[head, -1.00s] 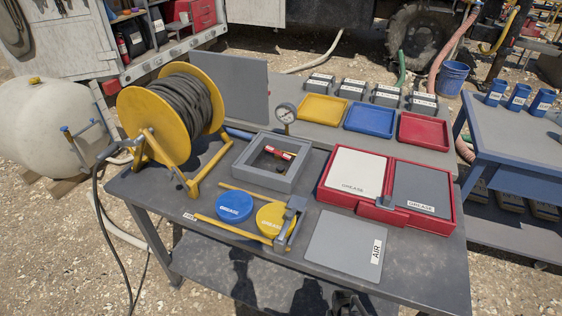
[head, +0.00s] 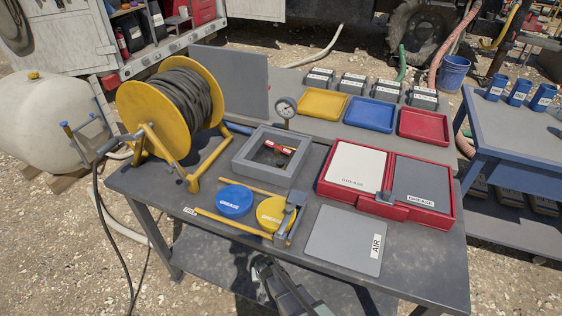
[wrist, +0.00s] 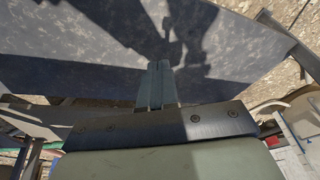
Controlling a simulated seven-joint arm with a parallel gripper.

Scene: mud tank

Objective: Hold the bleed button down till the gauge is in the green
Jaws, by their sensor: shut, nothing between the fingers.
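The round gauge (head: 285,106) stands on a short stem behind the grey square frame box on the bench; its needle and any green zone are too small to read. A red piece (head: 279,147) with a white label sits inside the open grey box (head: 245,168). I cannot tell whether it is the bleed button, and no other button can be made out. My gripper (head: 263,266) is at the bottom of the head view, in front of the bench's near edge, well apart from the box. In the wrist view its fingers (wrist: 159,72) are together and empty.
A yellow hose reel (head: 125,108) stands on the bench's left. Blue (head: 235,201) and yellow (head: 271,213) grease discs lie near the front edge. A red case (head: 395,211) and a grey AIR plate (head: 335,240) fill the right. Coloured trays (head: 323,104) stand behind.

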